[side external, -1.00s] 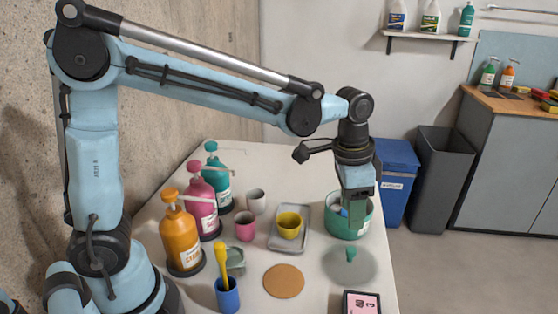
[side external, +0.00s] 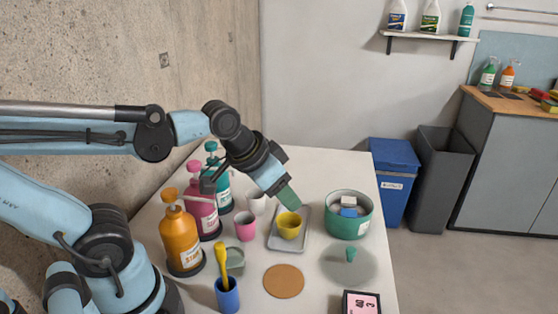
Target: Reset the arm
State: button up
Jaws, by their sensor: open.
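My gripper (side external: 286,196) is tilted down to the right, over the yellow cup (side external: 290,226) on the grey tray (side external: 274,243). It is open, and I see nothing held in it. In this view its fingers overlap the area just above the cup; I cannot tell the exact gap. The green pot (side external: 349,227) stands to the right with a white item and a blue item (side external: 349,212) inside. Its glass lid (side external: 349,264) with a green knob lies on the table in front of it.
Orange (side external: 181,238), pink (side external: 203,208) and teal (side external: 219,182) pump bottles stand on the left of the table (side external: 330,165). A pink cup (side external: 245,227), a white cup (side external: 257,203), a cork mat (side external: 284,281), a blue cup (side external: 228,295) and a dark-framed scale or card (side external: 361,303) are nearby.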

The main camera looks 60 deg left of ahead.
jog(key=shift+s+a+f+n+t, duration=0.4)
jog(key=shift+s+a, duration=0.05)
jog(key=shift+s, duration=0.1)
